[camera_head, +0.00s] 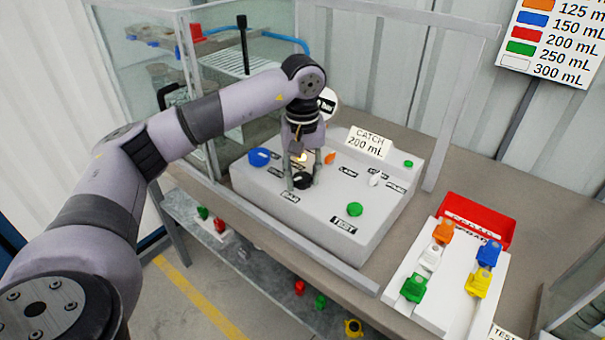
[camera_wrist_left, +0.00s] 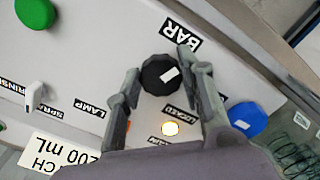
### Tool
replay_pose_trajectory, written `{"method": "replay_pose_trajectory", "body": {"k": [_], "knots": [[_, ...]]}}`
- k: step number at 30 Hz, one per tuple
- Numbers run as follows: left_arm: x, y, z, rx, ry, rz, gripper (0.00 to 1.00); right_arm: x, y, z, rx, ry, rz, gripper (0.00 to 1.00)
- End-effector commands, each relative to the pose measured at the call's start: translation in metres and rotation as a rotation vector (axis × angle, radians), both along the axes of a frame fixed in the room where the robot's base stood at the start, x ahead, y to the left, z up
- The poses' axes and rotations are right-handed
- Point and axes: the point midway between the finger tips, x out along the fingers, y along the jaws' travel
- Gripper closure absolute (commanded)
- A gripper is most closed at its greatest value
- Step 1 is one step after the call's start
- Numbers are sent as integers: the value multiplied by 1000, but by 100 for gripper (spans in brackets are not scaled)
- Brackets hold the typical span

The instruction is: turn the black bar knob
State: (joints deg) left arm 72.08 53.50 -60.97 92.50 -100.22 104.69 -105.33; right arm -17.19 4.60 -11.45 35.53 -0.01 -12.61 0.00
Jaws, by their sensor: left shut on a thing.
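The black bar knob (camera_head: 302,181) sits on the white sloped panel box (camera_head: 262,196), beside the BAR label. It also shows in the left wrist view (camera_wrist_left: 158,76) as a round black knob with a white mark on its face. My left gripper (camera_head: 304,185) reaches down onto the panel with one finger on each side of the knob and is shut on it. In the left wrist view its fingers (camera_wrist_left: 167,74) flank the knob. A lit yellowish lamp (camera_wrist_left: 170,128) shows near the LOCKED label. My right gripper is not in view.
On the panel, a blue knob (camera_head: 259,156), an orange knob (camera_head: 330,158), a white lever (camera_head: 375,179) and a green knob (camera_head: 355,209) surround the black knob. A CATCH 200 mL sign (camera_head: 367,142) stands behind. A red bin (camera_head: 478,220) is at right.

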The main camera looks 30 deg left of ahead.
Motion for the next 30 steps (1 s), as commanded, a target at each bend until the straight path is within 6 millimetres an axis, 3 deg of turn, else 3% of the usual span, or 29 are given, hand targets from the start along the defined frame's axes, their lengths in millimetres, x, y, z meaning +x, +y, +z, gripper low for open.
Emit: {"method": "replay_pose_trajectory", "body": {"k": [2, 3, 12, 23, 26, 30], "knots": [[1, 0, 2, -1, -5, 2, 92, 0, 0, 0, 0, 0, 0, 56], [1, 0, 2, -1, -5, 2, 64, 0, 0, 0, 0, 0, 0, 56], [0, 0, 1, 0, -1, 2, 44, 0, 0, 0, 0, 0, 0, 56], [1, 0, 5, 0, -1, 2, 44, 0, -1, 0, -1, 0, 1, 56], [1, 0, 16, -1, -3, 1, 44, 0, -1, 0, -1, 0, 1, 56], [2, 0, 46, -1, -7, 1, 44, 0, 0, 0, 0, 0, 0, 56]]}}
